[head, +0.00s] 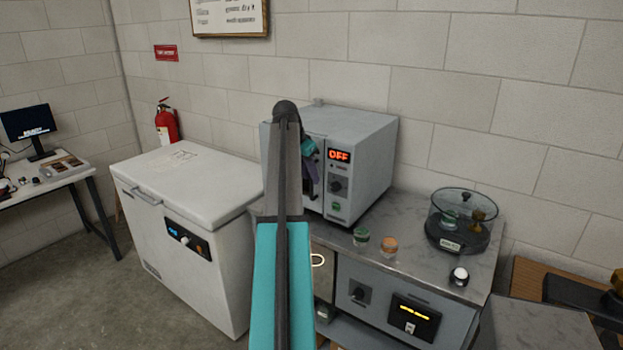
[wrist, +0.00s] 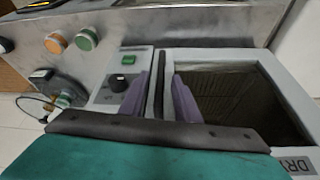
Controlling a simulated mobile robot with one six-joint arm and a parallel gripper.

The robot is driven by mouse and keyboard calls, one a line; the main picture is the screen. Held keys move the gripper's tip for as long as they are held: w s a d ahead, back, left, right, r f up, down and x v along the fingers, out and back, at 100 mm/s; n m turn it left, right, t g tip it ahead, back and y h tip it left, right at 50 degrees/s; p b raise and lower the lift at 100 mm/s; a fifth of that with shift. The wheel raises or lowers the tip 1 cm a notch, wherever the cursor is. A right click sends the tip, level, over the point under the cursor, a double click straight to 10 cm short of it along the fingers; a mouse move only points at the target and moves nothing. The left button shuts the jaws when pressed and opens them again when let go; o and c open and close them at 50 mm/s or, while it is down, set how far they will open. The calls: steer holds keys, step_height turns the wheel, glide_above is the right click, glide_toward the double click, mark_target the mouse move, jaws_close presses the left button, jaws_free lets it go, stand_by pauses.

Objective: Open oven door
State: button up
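The oven (head: 360,158) is a grey box on the counter, with a red OFF display, a dark knob and a green button on its right side. In the wrist view, its door (wrist: 275,75) has a pale frame, a dark window and a partly cut-off label. The door looks shut. A dark upright bar, apparently the handle (wrist: 160,85), runs along the door's edge beside the control panel. My gripper (wrist: 163,85) is at the oven front, its purple fingers apart on both sides of the bar. In the head view my arm hides much of the door and gripper (head: 312,170).
A white chest freezer (head: 190,210) stands left of the counter. Jars (head: 361,236) and a clear round desiccator (head: 462,218) stand on the counter (head: 425,275) right of the oven. Floor (head: 90,290) is clear at left.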

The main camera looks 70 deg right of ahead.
steer(key=shift+x, duration=1.4)
jaws_close()
